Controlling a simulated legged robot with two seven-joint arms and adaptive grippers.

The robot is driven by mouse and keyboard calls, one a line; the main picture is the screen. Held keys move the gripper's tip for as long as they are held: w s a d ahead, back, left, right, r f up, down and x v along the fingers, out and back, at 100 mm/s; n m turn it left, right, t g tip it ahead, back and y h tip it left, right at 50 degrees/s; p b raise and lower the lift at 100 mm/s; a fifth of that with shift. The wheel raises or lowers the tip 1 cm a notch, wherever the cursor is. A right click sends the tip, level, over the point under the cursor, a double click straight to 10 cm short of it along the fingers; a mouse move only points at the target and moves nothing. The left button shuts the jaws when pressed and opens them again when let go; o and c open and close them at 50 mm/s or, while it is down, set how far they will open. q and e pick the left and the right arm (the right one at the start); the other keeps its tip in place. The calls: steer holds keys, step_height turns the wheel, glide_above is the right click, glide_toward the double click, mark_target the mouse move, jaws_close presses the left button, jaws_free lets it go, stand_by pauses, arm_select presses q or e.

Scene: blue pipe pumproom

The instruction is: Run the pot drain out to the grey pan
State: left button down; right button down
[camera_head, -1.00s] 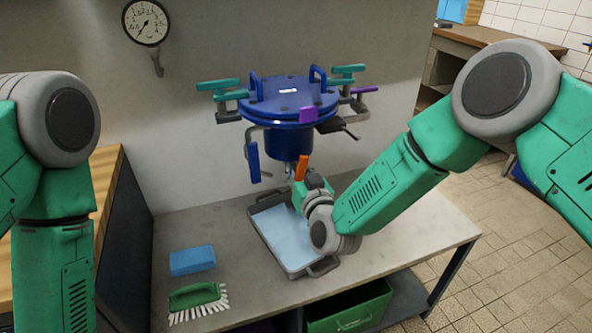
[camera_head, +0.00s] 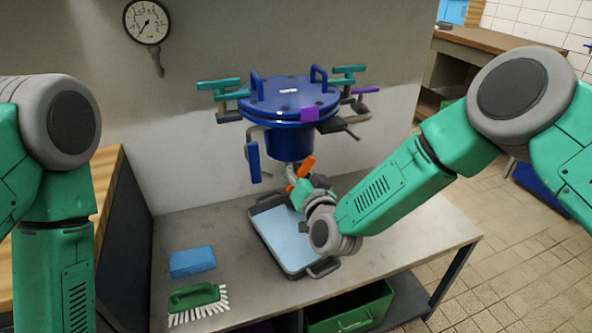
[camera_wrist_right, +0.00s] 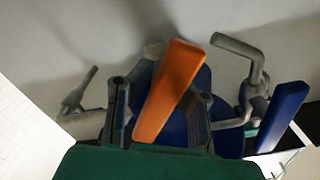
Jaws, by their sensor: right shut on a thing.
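The blue pot (camera_head: 290,105) with its round lid hangs in front of the wall. Below it is a drain with an orange lever (camera_head: 306,166), tilted to the right. The lever also shows large in the right wrist view (camera_wrist_right: 168,92), between my gripper's dark fingers. My right gripper (camera_head: 302,184) is shut on the orange lever; its fingertips are small and partly hidden in the head view. The grey pan (camera_head: 262,236) lies on the bench under the drain, with a pale blue inside. My right wrist covers its right side. My left gripper is out of view.
A blue sponge (camera_head: 192,261) and a green brush (camera_head: 196,297) lie on the bench left of the pan. Teal clamp handles and a blue handle (camera_head: 253,163) stick out around the pot. A green crate (camera_head: 350,312) sits below the bench.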

steer(key=c, duration=1.5)
jaws_free()
steer(key=shift+c, duration=0.2)
steer(key=v, duration=1.1)
steer(key=shift+s, duration=0.35)
steer(key=shift+d, duration=0.15)
